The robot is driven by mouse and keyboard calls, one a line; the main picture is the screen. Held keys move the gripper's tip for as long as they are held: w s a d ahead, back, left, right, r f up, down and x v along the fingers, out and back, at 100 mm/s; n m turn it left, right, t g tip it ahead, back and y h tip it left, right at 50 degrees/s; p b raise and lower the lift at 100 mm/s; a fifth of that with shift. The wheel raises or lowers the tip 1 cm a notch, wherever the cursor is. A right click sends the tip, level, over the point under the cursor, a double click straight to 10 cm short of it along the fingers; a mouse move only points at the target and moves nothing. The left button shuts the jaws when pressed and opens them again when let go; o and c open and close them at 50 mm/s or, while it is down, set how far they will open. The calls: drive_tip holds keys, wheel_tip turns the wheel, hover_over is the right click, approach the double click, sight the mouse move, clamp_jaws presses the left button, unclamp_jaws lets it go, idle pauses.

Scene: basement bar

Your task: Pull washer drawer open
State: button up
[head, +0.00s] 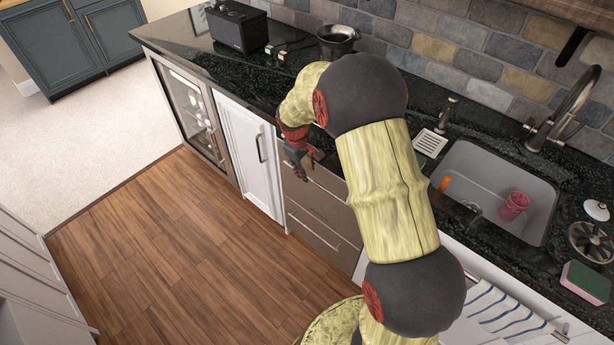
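The washer (322,212) is a grey-brown unit of stacked drawer fronts under the dark counter, right of a white cabinet door. Thin bright horizontal handles run across its fronts. The lower fronts look flush with the cabinets; my arm hides the right side and part of the top. My gripper (297,169), red and dark, hangs at the counter's front edge by the washer's upper left corner. Its fingers point down and are small here. I cannot tell whether they are open or touch a handle.
The wood floor (170,230) before the washer is clear. A white cabinet door (245,150) and a glass-door cooler (190,110) stand left. A dark speaker (237,27) and a metal pot (337,40) sit on the counter. A sink (480,175) holds a pink cup (514,205).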

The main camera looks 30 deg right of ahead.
drive_tip(key=shift+w+d+f+b, duration=0.1)
drive_tip(key=shift+d+f+b, duration=0.1)
drive_tip(key=shift+f, duration=0.55)
drive_tip(key=shift+d+f+b, duration=0.15)
drive_tip(key=shift+f+b, duration=0.05)
drive_tip(key=shift+f, duration=0.55)
drive_tip(key=shift+c, duration=1.4)
drive_tip(key=c, duration=0.4)
clamp_jaws()
